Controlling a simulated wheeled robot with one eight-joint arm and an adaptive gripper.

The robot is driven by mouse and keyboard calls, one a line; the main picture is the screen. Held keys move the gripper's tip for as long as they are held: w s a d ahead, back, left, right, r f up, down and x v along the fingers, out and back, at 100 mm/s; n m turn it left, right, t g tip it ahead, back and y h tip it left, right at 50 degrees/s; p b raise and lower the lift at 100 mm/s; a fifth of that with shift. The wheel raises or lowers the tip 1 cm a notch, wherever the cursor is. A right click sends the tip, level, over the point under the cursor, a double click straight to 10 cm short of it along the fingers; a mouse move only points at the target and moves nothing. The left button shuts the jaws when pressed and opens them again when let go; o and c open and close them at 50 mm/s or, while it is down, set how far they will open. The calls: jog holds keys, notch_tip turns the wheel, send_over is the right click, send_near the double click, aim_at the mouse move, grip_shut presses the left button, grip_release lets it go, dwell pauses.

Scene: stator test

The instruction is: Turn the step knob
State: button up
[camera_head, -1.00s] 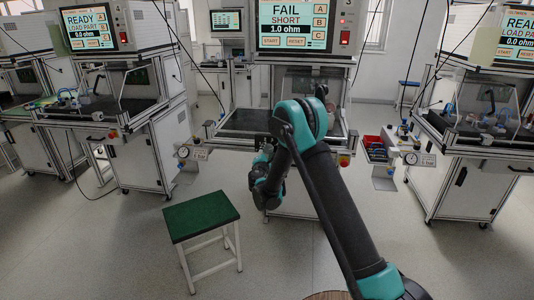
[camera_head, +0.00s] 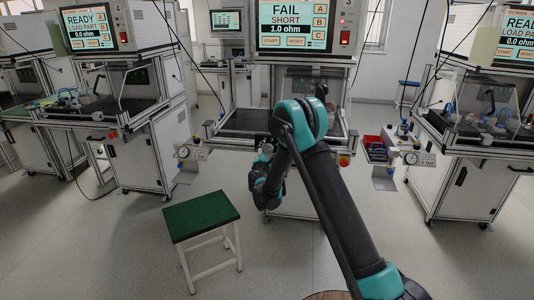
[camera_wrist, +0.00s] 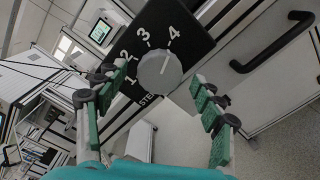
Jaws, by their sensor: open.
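The step knob (camera_wrist: 158,71) is a round light-grey dial on a black plate (camera_wrist: 190,50) in the wrist view. The plate carries the white numbers 1 to 4 and a partly hidden word starting "STE". The white line on the knob points toward the 4. My gripper (camera_wrist: 160,80) is open, with one green-padded finger to the left of the knob and the other to the right. I see no clear contact with the knob. In the head view my forearm hangs in front of the middle test bench (camera_head: 240,127), and the knob cannot be made out there.
A black handle (camera_wrist: 272,52) on a pale panel is right of the knob in the wrist view. The middle screen (camera_head: 295,24) reads "FAIL SHORT 1.0 ohm". A green-topped stool (camera_head: 200,215) stands front left.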

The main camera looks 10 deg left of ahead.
jog(key=s, duration=1.2)
jog(key=shift+a, duration=0.2)
jog(key=s+d+r+m+g+h, duration=0.15)
jog(key=d+m, duration=0.25)
jog(key=d, duration=0.4)
jog(key=s+d+r+m+g+h, duration=0.1)
jog(key=d+r+m+g+h, duration=0.15)
jog(key=d, duration=0.55)
jog(key=s+d+m+g, duration=0.4)
jog(key=s+d+m, duration=0.35)
jog(key=d, duration=0.45)
jog(key=s+d+f+m+g, duration=0.1)
jog(key=s+d+m+g, duration=0.15)
jog(key=s, duration=0.35)
jog(key=s+d+m+g, duration=0.1)
jog(key=s+d+m, duration=0.1)
jog(key=s+d, duration=0.3)
jog(key=s+a+f+m+g+y, duration=0.1)
jog(key=s+f+m+y, duration=0.1)
jog(key=s, duration=0.6)
jog(key=s+a+f+m+g+y, duration=0.1)
jog(key=s+f+m+y, duration=0.1)
jog(key=s, duration=0.7)
jog(key=shift+s+f+m+y, duration=0.15)
jog(key=shift+s+m+y, duration=0.15)
jog(key=shift+m, duration=0.35)
